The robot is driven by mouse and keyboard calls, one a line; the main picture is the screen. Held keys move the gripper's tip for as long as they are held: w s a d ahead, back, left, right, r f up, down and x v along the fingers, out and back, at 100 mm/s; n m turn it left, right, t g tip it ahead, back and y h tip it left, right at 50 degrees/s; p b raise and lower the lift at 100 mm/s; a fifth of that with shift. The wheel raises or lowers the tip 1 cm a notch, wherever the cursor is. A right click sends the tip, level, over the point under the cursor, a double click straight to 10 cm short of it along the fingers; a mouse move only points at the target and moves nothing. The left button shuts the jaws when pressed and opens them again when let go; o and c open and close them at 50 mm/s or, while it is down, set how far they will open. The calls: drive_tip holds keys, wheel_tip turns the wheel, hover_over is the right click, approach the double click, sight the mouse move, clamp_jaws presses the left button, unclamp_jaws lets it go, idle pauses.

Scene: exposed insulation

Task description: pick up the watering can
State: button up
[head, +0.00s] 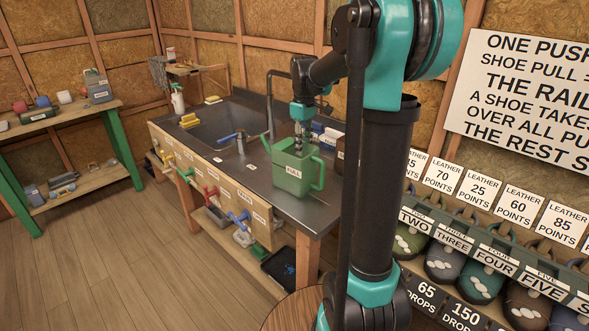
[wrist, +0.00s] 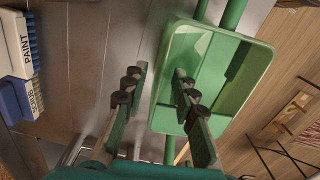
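The green watering can (head: 292,172), with a label reading FULL, stands upright on the metal counter near its front edge. My gripper (head: 300,142) points down at the top of the can. In the wrist view I look down into the can's open top (wrist: 240,75). My gripper (wrist: 161,85) is open there, with its fingers apart on either side of the can's left rim. The right finger appears over or inside the opening and the left finger outside it. I cannot tell how deep the fingers reach or whether they touch the wall.
The counter (head: 264,181) has a sink (head: 225,122) and a blue-handled tool (head: 232,137) to the left. Coloured taps (head: 238,217) line the counter's front. A shoe rack (head: 480,245) is at the right.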

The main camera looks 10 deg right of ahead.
drive_tip(key=shift+w+f, duration=0.1)
drive_tip(key=shift+f, duration=2.85)
drive_tip(key=shift+c, duration=0.2)
clamp_jaws()
